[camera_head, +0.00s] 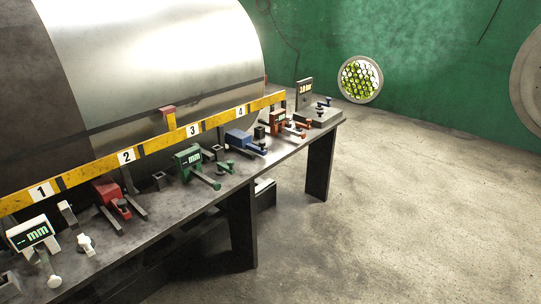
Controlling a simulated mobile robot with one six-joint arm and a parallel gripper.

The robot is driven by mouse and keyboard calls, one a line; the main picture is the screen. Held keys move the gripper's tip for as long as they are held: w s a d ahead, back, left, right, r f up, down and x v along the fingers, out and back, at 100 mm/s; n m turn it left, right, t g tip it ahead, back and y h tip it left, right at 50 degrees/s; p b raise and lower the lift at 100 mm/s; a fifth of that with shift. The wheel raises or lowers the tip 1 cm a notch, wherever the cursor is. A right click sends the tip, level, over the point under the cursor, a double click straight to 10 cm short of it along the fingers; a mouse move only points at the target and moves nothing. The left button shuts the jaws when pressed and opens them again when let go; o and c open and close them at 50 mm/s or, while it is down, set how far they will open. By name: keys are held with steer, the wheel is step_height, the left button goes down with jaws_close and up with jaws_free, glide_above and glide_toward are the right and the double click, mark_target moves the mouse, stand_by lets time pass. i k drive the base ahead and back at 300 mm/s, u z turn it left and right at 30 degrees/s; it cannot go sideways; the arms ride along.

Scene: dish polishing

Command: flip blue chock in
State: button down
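A blue block-shaped device (239,138), the only blue block in view and likely the blue chock, sits on the dark bench (150,234) near the number 4 label. A blue arm-like piece with a dark round knob (262,146) extends from it to the right. It is small here, so I cannot tell whether it is flipped in or out. My gripper is not in view.
A yellow rail (75,177) numbered 1 to 4 runs along a large metal cylinder (165,50). A green device (188,162), a red device (105,190), a white gauge (32,236) and an orange-red device (279,121) share the bench. Floor (400,210) at right is clear.

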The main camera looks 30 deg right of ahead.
mark_target(239, 139)
steer(key=z, duration=0.05)
steer(key=i, duration=0.9)
steer(key=u, duration=0.05)
